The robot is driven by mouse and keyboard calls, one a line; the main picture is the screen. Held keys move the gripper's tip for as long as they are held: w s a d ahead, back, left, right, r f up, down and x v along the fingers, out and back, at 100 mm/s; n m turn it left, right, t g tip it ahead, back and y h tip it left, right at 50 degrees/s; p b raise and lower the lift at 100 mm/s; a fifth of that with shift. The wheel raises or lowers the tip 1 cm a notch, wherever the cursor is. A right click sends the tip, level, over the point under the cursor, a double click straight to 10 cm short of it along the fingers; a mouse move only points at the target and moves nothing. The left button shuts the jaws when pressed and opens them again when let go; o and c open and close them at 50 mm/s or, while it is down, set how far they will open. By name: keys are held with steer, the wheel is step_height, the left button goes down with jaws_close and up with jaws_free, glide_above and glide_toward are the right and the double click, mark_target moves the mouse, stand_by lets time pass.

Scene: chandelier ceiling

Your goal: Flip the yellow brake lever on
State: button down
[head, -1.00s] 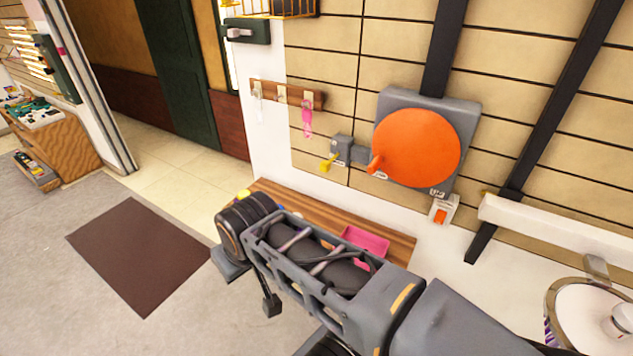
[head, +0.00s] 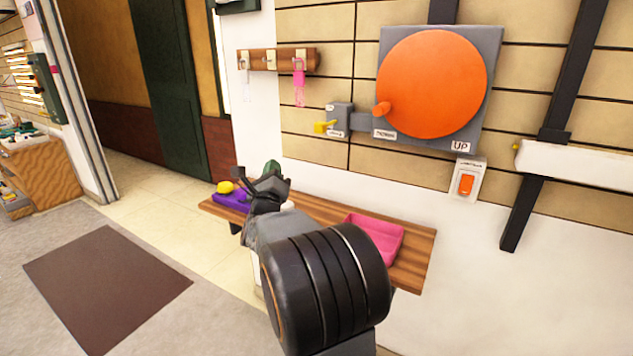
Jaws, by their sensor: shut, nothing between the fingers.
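The yellow brake lever (head: 324,127) sticks out to the left from a small grey box (head: 340,119) on the wall, left of a large orange disc (head: 432,84) on a grey plate. The small labels on the box are too small to read. My gripper (head: 264,179) is shut and empty. In the picture it is below and left of the lever, over the wooden shelf, and apart from the lever.
The wooden shelf (head: 412,270) holds a pink tray (head: 375,238) and a purple tray (head: 232,200) with a yellow item. A key rack (head: 277,60) hangs above left. An orange switch (head: 466,184) is right. A brown mat (head: 105,285) lies on open floor.

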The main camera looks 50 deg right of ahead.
steer(key=s+d+f+m+g+h+b, duration=0.5)
steer(key=m+g+h, duration=0.3)
steer(key=m, duration=0.5)
steer(key=shift+s+f+g, duration=0.15)
steer(key=shift+f+g, duration=0.15)
steer(key=shift+f, duration=0.5)
steer(key=shift+d, duration=0.1)
steer(key=p, duration=0.1)
glide_toward(328, 125)
steer(key=w+d+f, duration=0.2)
steer(key=d, duration=0.1)
steer(key=shift+a+r, duration=0.1)
steer(key=shift+r, duration=2.05)
